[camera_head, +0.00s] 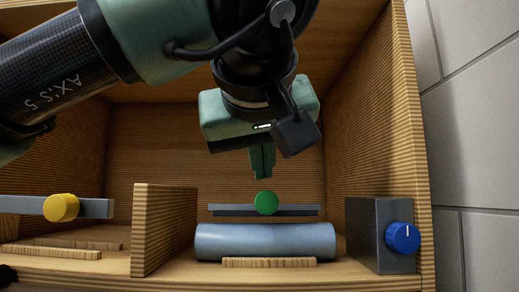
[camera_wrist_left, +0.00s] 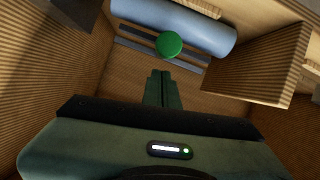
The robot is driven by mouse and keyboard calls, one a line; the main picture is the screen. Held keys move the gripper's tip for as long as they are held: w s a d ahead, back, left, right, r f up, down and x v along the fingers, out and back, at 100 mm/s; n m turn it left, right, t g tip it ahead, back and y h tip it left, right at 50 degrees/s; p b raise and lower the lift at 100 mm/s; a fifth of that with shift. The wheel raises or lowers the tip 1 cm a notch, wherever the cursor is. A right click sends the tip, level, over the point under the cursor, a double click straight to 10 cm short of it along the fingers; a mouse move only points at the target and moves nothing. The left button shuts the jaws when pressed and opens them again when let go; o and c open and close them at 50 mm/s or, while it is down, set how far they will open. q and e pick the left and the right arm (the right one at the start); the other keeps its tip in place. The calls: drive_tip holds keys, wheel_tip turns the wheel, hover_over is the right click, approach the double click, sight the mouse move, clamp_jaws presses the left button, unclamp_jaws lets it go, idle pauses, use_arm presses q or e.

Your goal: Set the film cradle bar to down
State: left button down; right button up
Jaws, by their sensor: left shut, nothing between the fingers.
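A flat grey bar (camera_head: 225,210) with a round green knob (camera_head: 266,203) lies level just behind a blue-grey film roll (camera_head: 265,242) in the open wooden box. In the left wrist view the green knob (camera_wrist_left: 169,44) and the roll (camera_wrist_left: 190,22) show beyond my fingertips. My left gripper (camera_head: 263,176) is shut and empty, its fingers pointing down just behind and above the green knob, apparently not touching it. A second grey bar (camera_head: 95,208) with a yellow knob (camera_head: 61,207) is at the left. My right gripper is not in view.
A wooden divider (camera_head: 164,225) stands between the two bays. A grey block with a blue dial (camera_head: 403,238) stands right of the roll. Low wooden strips (camera_head: 268,262) lie in front of the roll and in the left bay. Box walls (camera_head: 375,120) enclose the sides.

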use_arm(q)
drive_tip(key=shift+w, duration=0.25)
drive_tip(key=shift+s+f+t+b, duration=0.25)
drive_tip(key=shift+f+b, duration=0.25)
drive_tip(key=shift+b, duration=0.15)
drive_tip(key=shift+s+f+t+b, duration=0.25)
drive_tip(key=shift+f+b, duration=0.2)
drive_tip(key=shift+b, duration=0.15)
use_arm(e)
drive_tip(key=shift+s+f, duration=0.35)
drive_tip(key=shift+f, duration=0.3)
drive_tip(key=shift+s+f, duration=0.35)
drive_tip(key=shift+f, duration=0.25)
use_arm(q)
drive_tip(key=shift+w, duration=0.1)
drive_tip(key=s+a+r+p, duration=0.1)
drive_tip(key=s+r, duration=0.6)
drive_tip(key=s, duration=0.2)
drive_tip(key=shift+s+a+p, duration=0.15)
drive_tip(key=shift+a+p, duration=0.05)
drive_tip(key=shift+p, duration=0.15)
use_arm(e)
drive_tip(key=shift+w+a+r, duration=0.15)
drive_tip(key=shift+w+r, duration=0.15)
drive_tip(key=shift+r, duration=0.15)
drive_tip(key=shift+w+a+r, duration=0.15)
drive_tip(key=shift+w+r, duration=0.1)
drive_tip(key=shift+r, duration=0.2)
